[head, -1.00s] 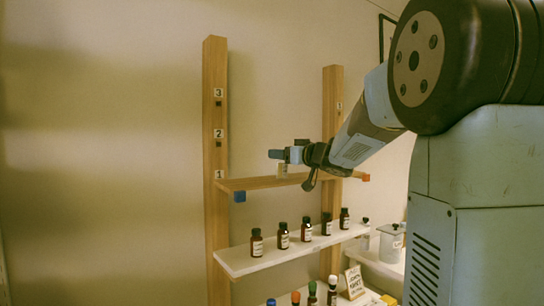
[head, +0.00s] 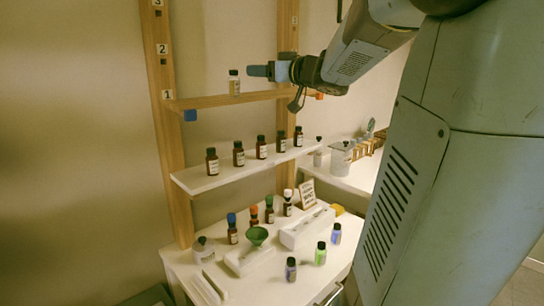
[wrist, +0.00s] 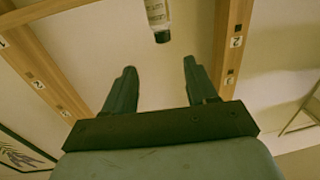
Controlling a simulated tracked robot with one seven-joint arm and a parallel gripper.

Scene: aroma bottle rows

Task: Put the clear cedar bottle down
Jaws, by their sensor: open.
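The bottle (wrist: 158,15) shows cap-down beyond the fingertips at the top edge, partly cut off.
A white shelf (head: 186,183) below holds a row of brown bottles. The white table underneath carries capped bottles, a green funnel (head: 256,236), and a small sign (head: 307,193). A wooden post (head: 168,140) stands left of the bottle. The upper shelf beside the bottle looks clear.

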